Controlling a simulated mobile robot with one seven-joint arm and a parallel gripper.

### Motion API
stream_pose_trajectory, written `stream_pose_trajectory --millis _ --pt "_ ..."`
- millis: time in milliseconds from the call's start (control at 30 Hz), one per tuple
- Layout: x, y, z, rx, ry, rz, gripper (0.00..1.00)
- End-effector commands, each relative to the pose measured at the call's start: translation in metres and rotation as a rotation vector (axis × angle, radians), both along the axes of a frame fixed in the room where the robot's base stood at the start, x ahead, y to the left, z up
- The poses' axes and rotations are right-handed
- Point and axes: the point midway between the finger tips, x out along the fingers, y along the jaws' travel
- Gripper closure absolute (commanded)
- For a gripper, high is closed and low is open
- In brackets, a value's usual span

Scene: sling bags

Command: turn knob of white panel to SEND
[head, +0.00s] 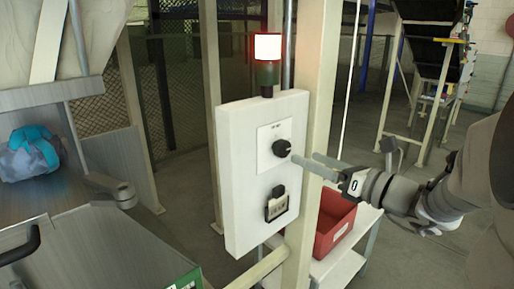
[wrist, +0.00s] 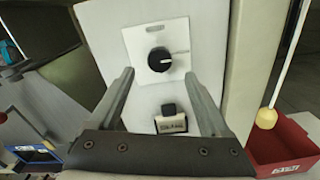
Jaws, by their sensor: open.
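The white panel (head: 241,201) hangs on a beige post in the head view and fills the middle of the wrist view (wrist: 147,99). Its black round knob (head: 281,148) sits on a white label plate; the lettering is too small to read. In the wrist view the knob (wrist: 158,60) has a light pointer line toward the right. My gripper (head: 309,161) is open in front of the panel, fingers toward the knob. In the wrist view the gripper (wrist: 158,82) has its fingers apart, below and to either side of the knob, with nothing between them. I cannot tell whether it touches the panel.
A black-and-white device (head: 279,204) sits on the panel below the knob. A lit red-and-white lamp (head: 267,50) stands on top. A red bin (head: 333,222) is on a shelf right of the post. A metal chute with a blue bag (head: 29,152) is at left.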

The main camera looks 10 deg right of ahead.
Motion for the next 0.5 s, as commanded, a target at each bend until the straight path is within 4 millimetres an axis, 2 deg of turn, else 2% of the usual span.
stream_pose_trajectory --millis 33,200,333,500 --pt "0.009 0.009 0.0 0.001 0.002 0.006 0.19" --pt "0.034 0.026 0.0 0.001 0.003 0.004 0.19" --pt "0.048 0.035 0.0 -0.001 0.001 0.002 0.19" --pt "0.055 0.04 0.0 0.0 0.001 0.0 0.19"
